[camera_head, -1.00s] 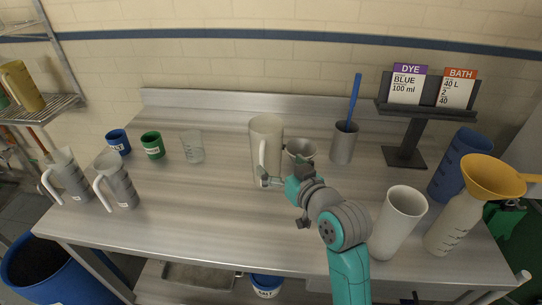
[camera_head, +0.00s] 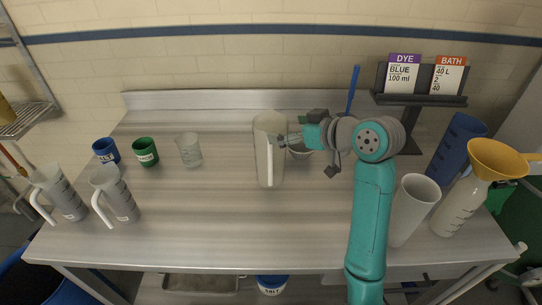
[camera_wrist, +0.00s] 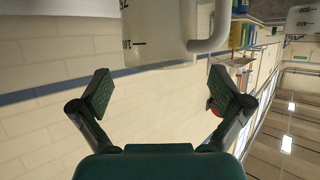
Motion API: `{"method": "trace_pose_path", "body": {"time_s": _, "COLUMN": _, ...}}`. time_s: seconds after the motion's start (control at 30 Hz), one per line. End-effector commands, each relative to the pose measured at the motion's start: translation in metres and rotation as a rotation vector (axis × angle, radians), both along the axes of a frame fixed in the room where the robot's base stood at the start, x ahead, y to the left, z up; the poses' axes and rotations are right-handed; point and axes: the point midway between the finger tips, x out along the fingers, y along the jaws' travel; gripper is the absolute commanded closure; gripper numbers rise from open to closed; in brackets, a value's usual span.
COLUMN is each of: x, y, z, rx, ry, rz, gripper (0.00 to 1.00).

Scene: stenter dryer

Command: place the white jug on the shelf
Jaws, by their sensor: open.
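The white jug (camera_head: 265,125) stands upright in the middle of the steel table, its handle facing the front. In the wrist view the jug (camera_wrist: 160,30) fills the top middle, with dark print and its handle to the right. My gripper (camera_head: 285,140) is at the jug's right side in the head view, around its upper half. In the wrist view my gripper (camera_wrist: 163,92) has its two fingers spread wide and nothing between them. The jug lies beyond the fingertips there. A wire shelf (camera_head: 28,120) shows at the left edge, partly cut off.
Two grey jugs (camera_head: 112,195) with white handles, blue, green and clear cups stand at the left. A grey cup with a blue stick (camera_head: 352,90) is partly hidden behind my arm. A white cylinder (camera_head: 408,215), a funnelled bottle (camera_head: 462,205) and a sign stand (camera_head: 420,98) are right.

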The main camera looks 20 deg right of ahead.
Motion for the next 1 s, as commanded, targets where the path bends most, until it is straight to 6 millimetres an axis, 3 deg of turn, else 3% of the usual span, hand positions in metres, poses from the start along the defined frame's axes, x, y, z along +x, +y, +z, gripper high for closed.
{"method": "trace_pose_path", "body": {"time_s": 0.17, "x": 0.009, "y": 0.004, "z": -0.004, "rx": 0.0, "ry": 0.0, "rz": 0.0, "gripper": 0.0}}
{"method": "trace_pose_path", "body": {"time_s": 0.5, "x": 0.044, "y": 0.022, "z": -0.021, "rx": 0.0, "ry": 0.0, "rz": 0.0, "gripper": 0.0}}
{"method": "trace_pose_path", "body": {"time_s": 0.83, "x": 0.048, "y": 0.024, "z": -0.023, "rx": 0.0, "ry": -0.001, "rz": -0.001, "gripper": 0.0}}
{"method": "trace_pose_path", "body": {"time_s": 1.0, "x": 0.048, "y": 0.024, "z": -0.023, "rx": 0.0, "ry": -0.001, "rz": -0.002, "gripper": 0.43}}
